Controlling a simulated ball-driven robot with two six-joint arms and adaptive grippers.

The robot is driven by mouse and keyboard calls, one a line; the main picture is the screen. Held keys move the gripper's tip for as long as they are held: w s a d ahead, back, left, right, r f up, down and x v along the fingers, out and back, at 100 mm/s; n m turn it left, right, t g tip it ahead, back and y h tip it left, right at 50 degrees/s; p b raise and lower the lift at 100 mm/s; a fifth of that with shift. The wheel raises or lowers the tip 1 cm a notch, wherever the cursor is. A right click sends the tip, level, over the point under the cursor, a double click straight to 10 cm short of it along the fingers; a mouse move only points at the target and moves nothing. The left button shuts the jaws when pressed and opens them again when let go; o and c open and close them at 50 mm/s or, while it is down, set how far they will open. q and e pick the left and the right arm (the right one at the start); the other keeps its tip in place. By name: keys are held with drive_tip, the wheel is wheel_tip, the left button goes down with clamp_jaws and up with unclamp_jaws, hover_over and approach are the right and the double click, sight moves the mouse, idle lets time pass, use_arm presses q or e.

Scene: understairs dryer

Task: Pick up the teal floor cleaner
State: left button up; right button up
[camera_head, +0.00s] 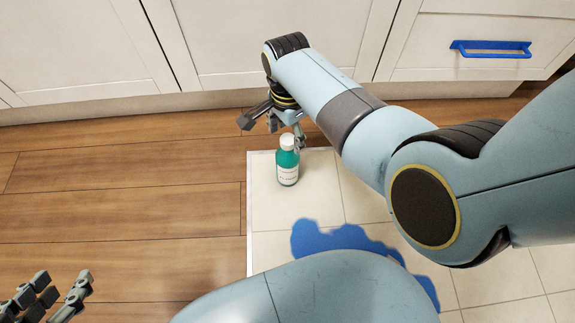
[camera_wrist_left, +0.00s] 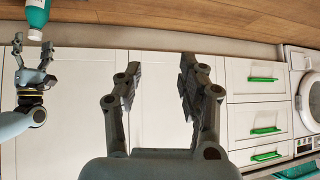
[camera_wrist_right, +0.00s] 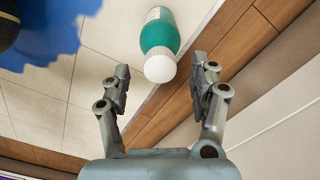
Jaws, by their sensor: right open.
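The teal floor cleaner (camera_head: 288,168) is a bottle with a white cap and a white label. It stands upright on the pale tiles near their left edge. My right gripper (camera_head: 284,122) is just behind the bottle, on the cabinet side. In the right wrist view the bottle (camera_wrist_right: 160,36) lies ahead of my open fingertips (camera_wrist_right: 160,82), with its cap closest to them and nothing between the fingers. My left gripper (camera_head: 58,298) is open and empty at the lower left, well away from the bottle. The bottle (camera_wrist_left: 38,14) is partly cut off in the left wrist view.
A blue patch (camera_head: 345,240) lies on the tiles in front of the bottle. White cabinets (camera_head: 270,45) run along the back, with a blue-handled drawer (camera_head: 490,48) at right. Wooden floor (camera_head: 110,200) is clear at left. A white front-loading machine (camera_wrist_left: 309,100) shows in the left wrist view.

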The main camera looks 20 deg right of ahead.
sight(288, 161)
drive_tip(key=shift+f+b, duration=0.5)
drive_tip(key=shift+f, duration=0.55)
use_arm(q)
drive_tip(key=t, duration=0.1)
drive_tip(key=s+f+t, duration=0.1)
drive_tip(key=shift+s+d+f+t+b, duration=0.1)
drive_tip(key=shift+s+d+t+b, duration=0.15)
drive_tip(key=shift+s+t+b, duration=0.1)
use_arm(e)
drive_tip(key=shift+f, duration=0.1)
clamp_jaws()
